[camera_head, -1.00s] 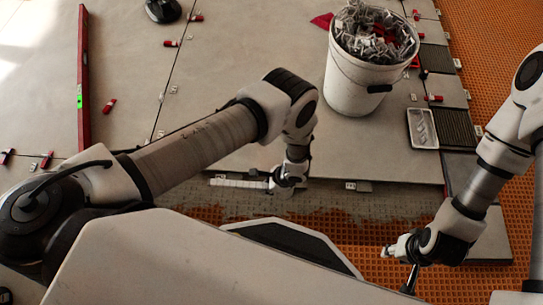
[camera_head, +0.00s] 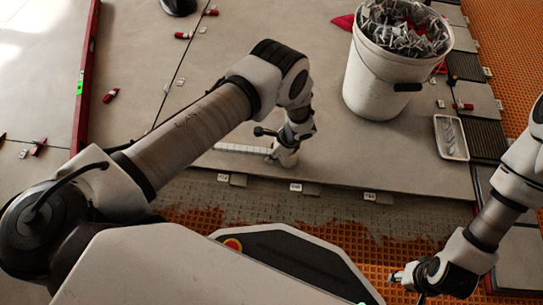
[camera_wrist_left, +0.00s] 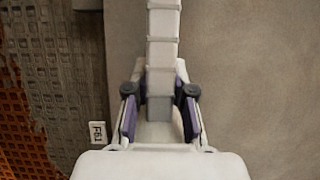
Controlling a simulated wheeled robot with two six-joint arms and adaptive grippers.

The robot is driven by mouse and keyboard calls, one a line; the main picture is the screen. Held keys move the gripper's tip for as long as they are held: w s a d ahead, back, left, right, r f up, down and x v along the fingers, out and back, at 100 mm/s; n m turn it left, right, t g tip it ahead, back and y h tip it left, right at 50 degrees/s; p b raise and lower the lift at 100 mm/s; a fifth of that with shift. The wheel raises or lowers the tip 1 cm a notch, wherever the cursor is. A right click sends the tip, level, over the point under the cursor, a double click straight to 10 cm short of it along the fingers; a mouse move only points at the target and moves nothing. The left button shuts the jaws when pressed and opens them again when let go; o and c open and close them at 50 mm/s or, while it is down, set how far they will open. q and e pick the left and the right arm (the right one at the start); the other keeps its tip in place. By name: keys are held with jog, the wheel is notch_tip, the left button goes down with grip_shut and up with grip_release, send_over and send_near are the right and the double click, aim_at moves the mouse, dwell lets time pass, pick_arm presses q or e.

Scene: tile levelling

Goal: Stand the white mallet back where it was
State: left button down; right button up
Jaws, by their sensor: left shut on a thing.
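The white mallet (camera_head: 240,148) shows in the head view only as a pale, segmented bar running left from my left gripper (camera_head: 276,154), over the large grey tile near its front edge. In the left wrist view the same segmented bar (camera_wrist_left: 162,45) runs up the middle. It passes between the purple-padded fingers of my left gripper (camera_wrist_left: 160,105), which is shut on it. The rest of the mallet is hidden or out of view. Whether it touches the tile I cannot tell. My right gripper (camera_head: 400,277) is low at the right, over orange matting; its fingers are too small to read.
A white bucket (camera_head: 375,85) full of grey clips stands on the tiles at the right, with a small white tray (camera_head: 451,138) beside it. A red level (camera_head: 88,75) lies at the left. Red wedges are scattered around. Clips (camera_head: 296,188) line the tile's front edge.

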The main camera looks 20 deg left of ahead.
pick_arm(q)
jog(key=shift+f, duration=0.15)
jog(key=c, duration=1)
grip_release()
jog(key=p+v, duration=0.6)
jog(key=v, duration=0.6)
jog(key=shift+r, duration=0.25)
jog(key=s+a+n+h, duration=0.25)
jog(key=s+n, duration=0.25)
jog(key=s, duration=0.5)
jog(key=s+a+n+h, duration=0.25)
jog(key=s+n, duration=0.25)
jog(key=s, duration=0.4)
jog(key=s+a+r+n+t, duration=0.1)
jog(key=s+a+r+n, duration=0.3)
jog(key=s, duration=0.4)
notch_tip(320, 180, up, 2)
jog(key=shift+r+n, duration=0.15)
jog(key=shift+n, duration=0.55)
